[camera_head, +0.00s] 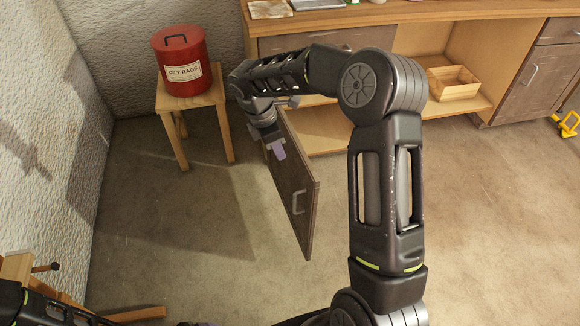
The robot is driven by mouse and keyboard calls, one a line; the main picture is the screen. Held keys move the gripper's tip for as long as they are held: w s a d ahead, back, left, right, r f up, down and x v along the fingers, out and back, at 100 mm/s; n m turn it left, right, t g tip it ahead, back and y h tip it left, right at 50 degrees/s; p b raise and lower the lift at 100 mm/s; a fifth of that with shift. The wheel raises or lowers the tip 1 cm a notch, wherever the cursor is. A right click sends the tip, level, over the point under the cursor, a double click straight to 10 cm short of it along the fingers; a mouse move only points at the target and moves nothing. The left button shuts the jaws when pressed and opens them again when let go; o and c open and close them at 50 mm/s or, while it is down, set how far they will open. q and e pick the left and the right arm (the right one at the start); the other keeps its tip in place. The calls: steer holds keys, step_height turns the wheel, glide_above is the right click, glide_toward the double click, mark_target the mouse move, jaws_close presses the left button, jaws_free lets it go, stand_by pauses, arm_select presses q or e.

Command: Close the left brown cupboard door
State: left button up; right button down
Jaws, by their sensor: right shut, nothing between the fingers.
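The left brown cupboard door (291,185) stands wide open, sticking out from the workbench into the room. Its outer face, with a pale bar handle (298,202) near the free edge, faces left and towards me. My right arm reaches up and bends over to the left above the door. My right gripper (278,151) points down, shut and empty, in front of the outer face near the upper hinge end. I cannot tell whether it touches the door. My left gripper is out of view; only part of a dark arm shows at the bottom left.
The wooden workbench (440,18) has an open bay with a wooden box (453,82) on its shelf. A closed brown door (528,80) is at the right. A red can (180,60) stands on a wooden stool (190,101) at the left. The floor around the door is clear.

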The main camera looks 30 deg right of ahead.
stand_by(0.3)
glide_above(301, 168)
steer(key=s+a, duration=0.4)
step_height(301, 168, down, 10)
steer(key=shift+d+r, duration=0.15)
steer(key=shift+d, duration=0.35)
steer(key=shift+d, duration=0.1)
